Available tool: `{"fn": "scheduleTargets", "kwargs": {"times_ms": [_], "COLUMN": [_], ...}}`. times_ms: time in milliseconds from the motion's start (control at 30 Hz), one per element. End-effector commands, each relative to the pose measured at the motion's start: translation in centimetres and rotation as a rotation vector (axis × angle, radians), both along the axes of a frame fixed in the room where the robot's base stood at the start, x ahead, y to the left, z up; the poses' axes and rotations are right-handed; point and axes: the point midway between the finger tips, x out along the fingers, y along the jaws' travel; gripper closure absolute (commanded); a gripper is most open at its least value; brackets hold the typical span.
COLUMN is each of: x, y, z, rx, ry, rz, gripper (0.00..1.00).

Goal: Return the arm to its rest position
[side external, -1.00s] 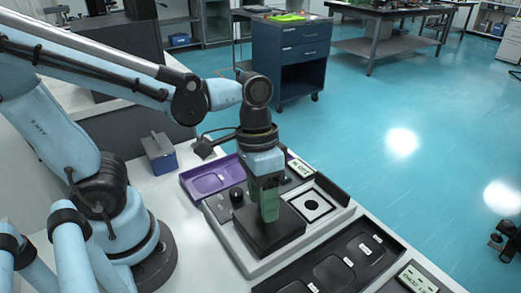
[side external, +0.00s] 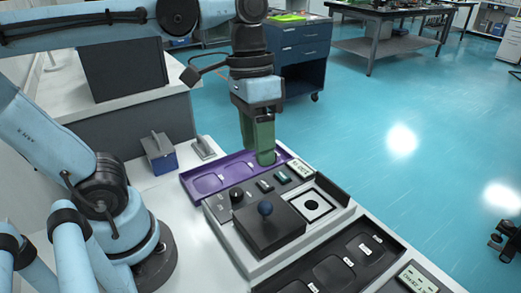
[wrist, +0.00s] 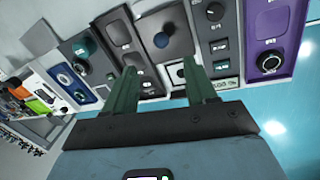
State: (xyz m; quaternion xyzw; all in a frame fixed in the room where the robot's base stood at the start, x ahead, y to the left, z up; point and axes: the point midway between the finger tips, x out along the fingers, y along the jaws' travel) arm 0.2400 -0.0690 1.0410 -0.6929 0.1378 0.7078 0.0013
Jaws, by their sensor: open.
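My gripper (side external: 258,152) hangs above the bench in the side view, with its green fingers pointing down. It is open and empty; in the wrist view a clear gap shows between the two fingers (wrist: 160,70). Below and in front of it, a dark blue ball or knob (side external: 265,208) sits on top of a black block (side external: 272,232). The ball also shows in the wrist view (wrist: 161,40), beyond the gap between the fingers. The gripper is apart from the block.
A purple tray (side external: 205,182) lies behind the grey fixture, and a black tray (side external: 335,272) in front. A blue box (side external: 162,160) stands near my base. A dark drawer cabinet (side external: 300,62) stands on the blue floor beyond. The air around the gripper looks clear.

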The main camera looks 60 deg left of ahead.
Motion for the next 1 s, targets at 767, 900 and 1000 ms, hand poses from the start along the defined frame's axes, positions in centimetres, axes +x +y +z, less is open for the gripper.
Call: {"fn": "scheduleTargets", "kwargs": {"times_ms": [767,900,1000], "x": [4.4,4.9,4.9], "y": [6.2,6.9,6.9], "z": [-6.9,-7.2,-7.2], "rx": [0.113,0.126,0.128], "ry": [-0.563,-0.635,-0.642], "rz": [0.232,0.252,0.253], "gripper": [0.44,0.44,0.44]}}
